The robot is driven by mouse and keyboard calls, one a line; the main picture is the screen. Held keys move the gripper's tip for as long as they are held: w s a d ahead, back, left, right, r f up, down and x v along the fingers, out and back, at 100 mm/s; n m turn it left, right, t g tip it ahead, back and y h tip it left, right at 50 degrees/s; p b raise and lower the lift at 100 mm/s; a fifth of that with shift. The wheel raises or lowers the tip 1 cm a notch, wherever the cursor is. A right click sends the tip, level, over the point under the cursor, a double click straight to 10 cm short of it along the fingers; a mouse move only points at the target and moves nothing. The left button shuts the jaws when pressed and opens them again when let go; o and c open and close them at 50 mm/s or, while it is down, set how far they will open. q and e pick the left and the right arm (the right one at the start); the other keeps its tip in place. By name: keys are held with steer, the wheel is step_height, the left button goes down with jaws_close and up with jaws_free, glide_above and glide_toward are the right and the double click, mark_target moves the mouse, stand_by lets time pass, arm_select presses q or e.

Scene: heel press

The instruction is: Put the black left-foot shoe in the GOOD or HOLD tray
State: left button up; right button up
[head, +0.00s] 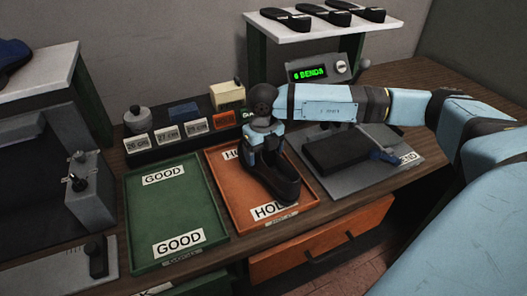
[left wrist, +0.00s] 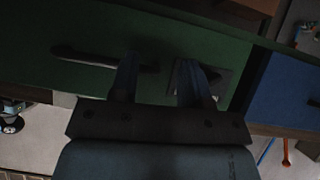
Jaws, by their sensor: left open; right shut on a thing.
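The black shoe (head: 283,187) is at the orange HOLD tray (head: 222,180), over its right half, with the toe toward the front edge. My right gripper (head: 264,155) is shut on the shoe at its rear upper part. I cannot tell whether the sole touches the tray floor, or which foot the shoe is for. The green GOOD tray (head: 178,210) is empty, left of the HOLD tray. My left gripper (left wrist: 158,75) is open and empty in the left wrist view, in front of a dark green panel with a dark handle.
A grey BEND board (head: 375,172) with a dark block lies right of the HOLD tray. Behind the trays are a rack of size cards (head: 168,137) and a box reading "6 BENDS" (head: 309,73). A grey machine (head: 88,195) stands left.

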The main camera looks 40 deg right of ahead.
steer(key=shift+f, duration=0.1)
steer(key=shift+f, duration=0.15)
steer(key=o, duration=1.2)
steer(key=shift+r, duration=0.25)
step_height(320, 180, up, 13)
steer(key=shift+r, duration=0.2)
